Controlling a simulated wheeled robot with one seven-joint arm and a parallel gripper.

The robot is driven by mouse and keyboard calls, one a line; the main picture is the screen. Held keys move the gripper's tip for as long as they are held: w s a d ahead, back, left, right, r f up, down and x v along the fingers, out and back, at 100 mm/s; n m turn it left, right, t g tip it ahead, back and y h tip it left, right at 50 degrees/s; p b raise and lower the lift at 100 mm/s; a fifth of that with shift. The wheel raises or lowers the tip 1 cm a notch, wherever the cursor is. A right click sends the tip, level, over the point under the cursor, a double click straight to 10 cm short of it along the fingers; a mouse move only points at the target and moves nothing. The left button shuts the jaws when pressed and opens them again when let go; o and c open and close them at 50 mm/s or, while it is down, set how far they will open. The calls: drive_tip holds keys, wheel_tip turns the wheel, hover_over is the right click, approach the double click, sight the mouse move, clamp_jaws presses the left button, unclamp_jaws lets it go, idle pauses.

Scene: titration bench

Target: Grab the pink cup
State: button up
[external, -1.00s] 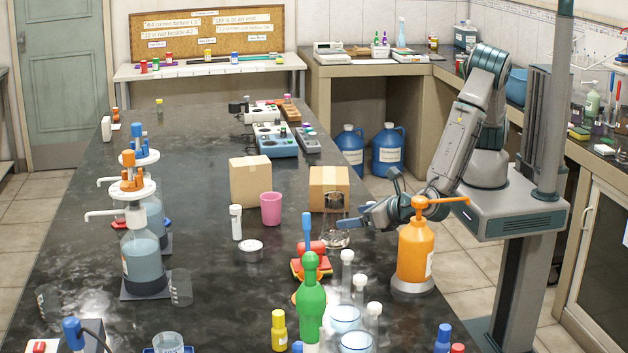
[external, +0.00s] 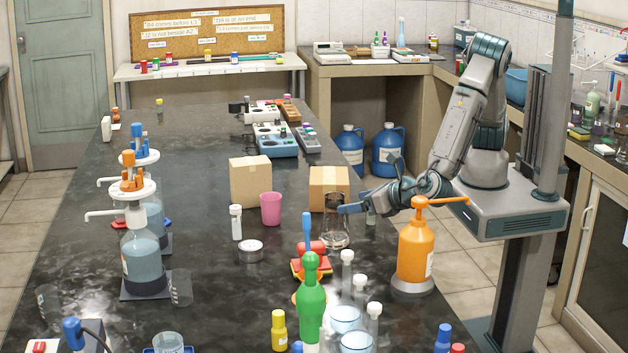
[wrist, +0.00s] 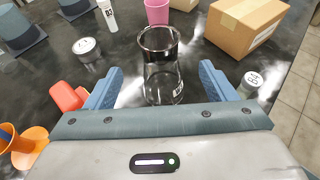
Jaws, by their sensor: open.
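The pink cup (external: 270,208) stands upright on the dark bench, in front of the cardboard boxes. It also shows at the top of the wrist view (wrist: 157,12), beyond a clear glass vessel. My gripper (wrist: 160,85) is open, its two blue fingers spread either side of that glass vessel (wrist: 160,70). In the external view my gripper (external: 345,205) is right of the pink cup and apart from it, with the glass vessel (external: 335,233) beside its fingers. The gripper holds nothing that I can see.
Cardboard boxes (external: 250,182) (external: 328,187) stand behind the cup. A white labelled vial (external: 236,222) and a round lidded dish (external: 250,250) are to its left and front. An orange bottle (external: 414,250) stands near my forearm.

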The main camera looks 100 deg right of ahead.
wheel_tip(320, 180, up, 12)
drive_tip(key=n+g+y+b, duration=0.3)
drive_tip(key=n+g+y, duration=0.65)
drive_tip(key=n, duration=2.05)
hover_over(271, 204)
drive_tip(key=s+d, duration=0.1)
drive_tip(key=d, duration=0.2)
drive_tip(key=shift+m, duration=0.4)
drive_tip(key=shift+w+a+f+p, duration=0.15)
drive_tip(key=shift+f+p, duration=0.7)
drive_tip(key=shift+f, duration=4.05)
drive_tip(key=shift+w+d+f+p, duration=0.15)
drive_tip(key=shift+f+p, duration=0.65)
drive_tip(key=shift+f, duration=4.05)
drive_tip(key=shift+a, duration=0.1)
drive_tip(key=c, duration=1.1)
